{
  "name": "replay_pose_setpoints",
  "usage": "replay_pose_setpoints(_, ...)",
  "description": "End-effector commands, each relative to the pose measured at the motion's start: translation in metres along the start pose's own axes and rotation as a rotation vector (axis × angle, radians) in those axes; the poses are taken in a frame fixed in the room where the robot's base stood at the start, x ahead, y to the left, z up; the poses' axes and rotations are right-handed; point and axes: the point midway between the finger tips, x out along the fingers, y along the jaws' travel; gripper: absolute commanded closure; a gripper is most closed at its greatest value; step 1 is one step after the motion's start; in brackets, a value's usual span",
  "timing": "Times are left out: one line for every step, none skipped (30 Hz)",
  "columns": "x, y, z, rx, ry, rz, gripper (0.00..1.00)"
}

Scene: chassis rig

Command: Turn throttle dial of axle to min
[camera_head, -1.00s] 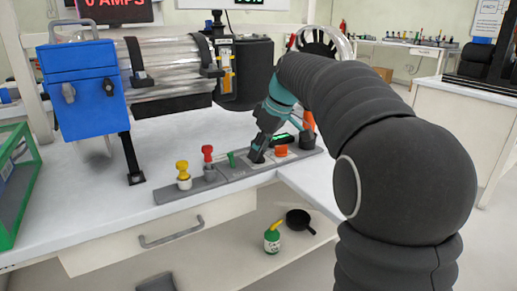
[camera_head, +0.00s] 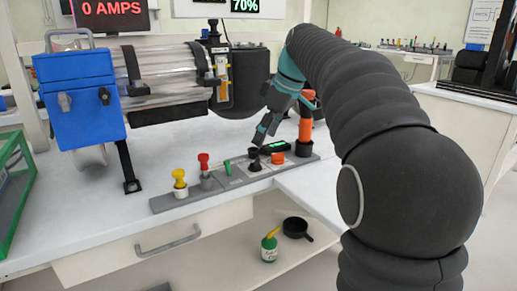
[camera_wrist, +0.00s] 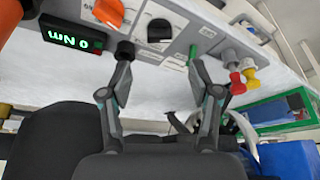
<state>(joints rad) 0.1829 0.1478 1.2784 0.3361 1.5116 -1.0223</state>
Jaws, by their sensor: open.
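A grey control panel (camera_head: 232,182) lies along the table edge. It carries a black dial (camera_head: 254,164), also in the wrist view (camera_wrist: 159,31), and an orange dial (camera_head: 278,158), also in the wrist view (camera_wrist: 108,12). Their labels are too small to read, so I cannot tell for sure which is the throttle dial. My gripper (camera_head: 262,138) is open and empty, just above the black dial and apart from it. In the wrist view my gripper (camera_wrist: 158,62) has its fingers spread, with the black dial beyond the gap.
A green-lit display (camera_wrist: 72,35) reads 0 Nm beside the dials. An orange lever (camera_head: 306,122) stands close right of my gripper. Red (camera_head: 204,162) and yellow (camera_head: 179,178) knobs and a green switch (camera_head: 227,168) are to the left. The axle assembly (camera_head: 165,75) stands behind.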

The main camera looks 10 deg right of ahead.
Motion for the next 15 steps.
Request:
replay_pose_setpoints(-0.009, 0.001, 0.0, 0.001, 0.001, 0.002, 0.38)
replay_pose_setpoints(-0.014, 0.001, 0.001, 0.001, 0.001, 0.002, 0.38)
replay_pose_setpoints(-0.02, 0.001, 0.0, 0.001, 0.0, 0.001, 0.38)
replay_pose_setpoints(-0.023, 0.001, 0.0, 0.001, 0.0, 0.001, 0.38)
replay_pose_setpoints(-0.027, 0.001, 0.0, 0.001, 0.0, 0.0, 0.38)
replay_pose_setpoints(-0.031, 0.001, 0.0, 0.0, 0.0, 0.0, 0.38)
replay_pose_setpoints(-0.033, 0.0, 0.0, 0.0, 0.0, 0.0, 0.38)
replay_pose_setpoints(-0.035, 0.0, 0.0, 0.0, -0.001, -0.001, 0.38)
replay_pose_setpoints(-0.037, 0.0, 0.0, 0.0, -0.001, -0.001, 0.38)
replay_pose_setpoints(-0.038, 0.0, 0.0, 0.0, -0.001, -0.002, 0.38)
replay_pose_setpoints(-0.039, 0.0, 0.0, 0.0, -0.001, -0.001, 0.38)
replay_pose_setpoints(-0.04, 0.0, 0.0, 0.0, -0.001, -0.001, 0.38)
replay_pose_setpoints(-0.04, 0.0, 0.0, 0.0, -0.001, -0.002, 0.38)
replay_pose_setpoints(-0.041, 0.0, 0.0, 0.001, -0.001, -0.002, 0.38)
replay_pose_setpoints(-0.041, 0.0, 0.001, 0.001, -0.001, -0.002, 0.38)
